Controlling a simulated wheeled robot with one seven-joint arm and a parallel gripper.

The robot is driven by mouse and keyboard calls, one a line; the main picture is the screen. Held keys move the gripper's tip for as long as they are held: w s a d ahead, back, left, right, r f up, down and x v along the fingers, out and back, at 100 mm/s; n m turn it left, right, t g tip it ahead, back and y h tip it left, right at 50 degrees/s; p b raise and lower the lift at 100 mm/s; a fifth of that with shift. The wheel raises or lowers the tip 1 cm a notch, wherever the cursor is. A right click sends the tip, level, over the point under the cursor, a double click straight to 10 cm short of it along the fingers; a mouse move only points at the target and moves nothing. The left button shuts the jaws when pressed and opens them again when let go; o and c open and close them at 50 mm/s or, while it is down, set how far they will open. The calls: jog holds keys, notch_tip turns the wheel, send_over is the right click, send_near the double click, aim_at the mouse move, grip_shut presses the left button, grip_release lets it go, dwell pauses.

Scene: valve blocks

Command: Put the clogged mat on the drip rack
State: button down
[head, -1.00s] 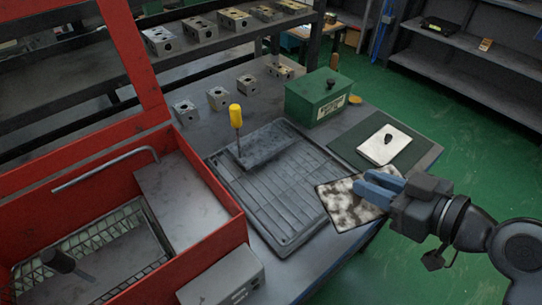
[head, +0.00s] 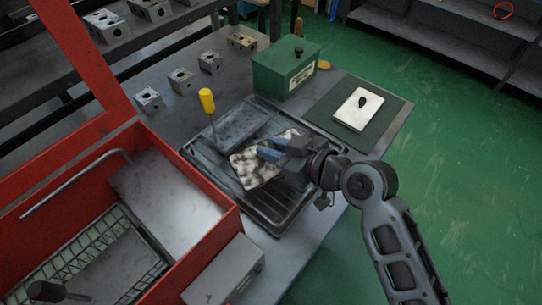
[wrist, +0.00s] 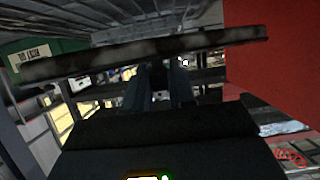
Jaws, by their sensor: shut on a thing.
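The clogged mat (head: 248,174), a flat speckled white and dark brown sheet, is over the drip rack (head: 258,212), a dark grey ribbed tray on the bench. My gripper (head: 272,150), with blue fingers, is shut on the mat from its right side. In the wrist view the mat (wrist: 130,57) shows nearly edge-on as a dark mottled bar across my gripper's fingers (wrist: 162,88). I cannot tell whether the mat touches the rack. The mat and my gripper hide part of the rack's middle.
A dark slab (head: 245,124) and a yellow-handled tool (head: 207,102) are at the rack's back. A green box (head: 284,70) stands behind. A white plate (head: 355,115) lies on a dark green pad at right. A red-framed basin (head: 222,228) stands at left.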

jog(key=shift+a+f, duration=0.15)
jog(key=shift+f, duration=0.95)
jog(key=shift+a+f, duration=0.1)
jog(key=shift+f, duration=0.95)
jog(key=shift+f, duration=0.1)
jog(key=shift+f, duration=0.15)
jog(key=c, duration=0.9)
grip_release()
jog(key=shift+r, duration=0.25)
jog(key=shift+s+d+r, duration=0.1)
jog(key=shift+d+r, duration=0.05)
jog(key=shift+d, duration=0.3)
jog(key=b+v, duration=0.2)
jog(key=v, duration=0.9)
jog(key=shift+s+a+r, duration=0.1)
jog(key=shift+s+r, duration=0.05)
